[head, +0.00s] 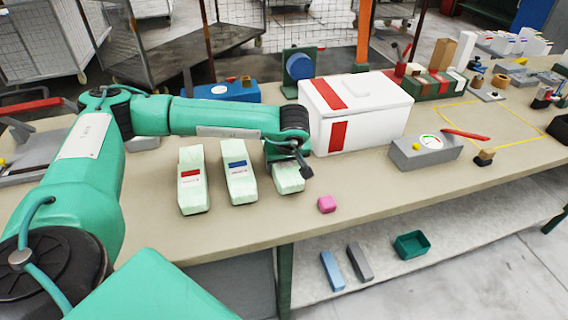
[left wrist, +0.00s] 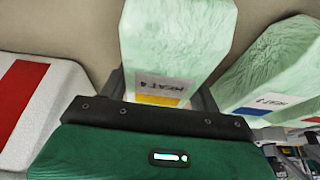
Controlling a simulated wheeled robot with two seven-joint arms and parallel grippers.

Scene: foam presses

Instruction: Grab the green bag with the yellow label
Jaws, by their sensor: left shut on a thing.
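The pale green bag with the yellow label (left wrist: 172,45) is between the fingers of my left gripper (left wrist: 165,98) in the left wrist view. A white patch with dark print sits above the yellow on its label. In the head view the same bag (head: 289,183) shows below my left gripper (head: 288,162), which hides its upper part and label. My left gripper is shut on this bag. I cannot tell whether the bag touches the table. A green bag with a blue label (head: 239,180) and one with a red label (head: 193,190) stand to its left. My right gripper is out of view.
A white box with red bands (head: 370,118) stands close to the right of the held bag. A grey gauge box (head: 425,152) stands farther right.

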